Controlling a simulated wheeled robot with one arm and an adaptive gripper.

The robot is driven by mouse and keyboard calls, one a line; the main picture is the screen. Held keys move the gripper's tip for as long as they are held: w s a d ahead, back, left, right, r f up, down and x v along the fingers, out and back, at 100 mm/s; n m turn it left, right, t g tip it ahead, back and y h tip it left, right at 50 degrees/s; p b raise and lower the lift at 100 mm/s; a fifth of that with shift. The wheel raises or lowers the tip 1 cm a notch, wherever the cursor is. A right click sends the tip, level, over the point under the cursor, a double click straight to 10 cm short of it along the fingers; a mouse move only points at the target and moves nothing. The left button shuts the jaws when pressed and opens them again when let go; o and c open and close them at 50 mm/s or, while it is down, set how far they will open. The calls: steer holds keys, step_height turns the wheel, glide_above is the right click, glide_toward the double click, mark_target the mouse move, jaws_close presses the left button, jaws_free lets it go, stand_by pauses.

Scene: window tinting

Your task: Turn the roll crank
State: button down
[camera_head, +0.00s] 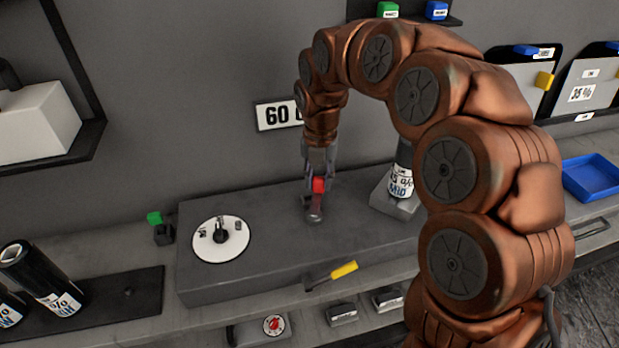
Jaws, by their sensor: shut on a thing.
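My gripper (318,172) points down over the long grey block on the bench. It is shut on a small red handle (319,186), which seems to be the grip of the roll crank. Below it the crank's rounded grey metal part (314,214) sits by the block's top. My fingers hide part of the handle, and I cannot tell the crank's exact angle. A film roll (400,180) with a white label stands in a grey holder right of my gripper, partly hidden by my arm.
A white dial (222,239) with a black knob lies on the block's left part. A yellow-handled tool (344,270) lies at its front edge. Black rolls (40,278) are at the left, and a blue tray (592,178) is at the right.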

steer(key=shift+s, duration=0.1)
steer(key=c, duration=0.8)
jaws_free()
steer(key=shift+c, duration=0.2)
step_height(320, 180, up, 12)
steer(key=shift+c, duration=0.3)
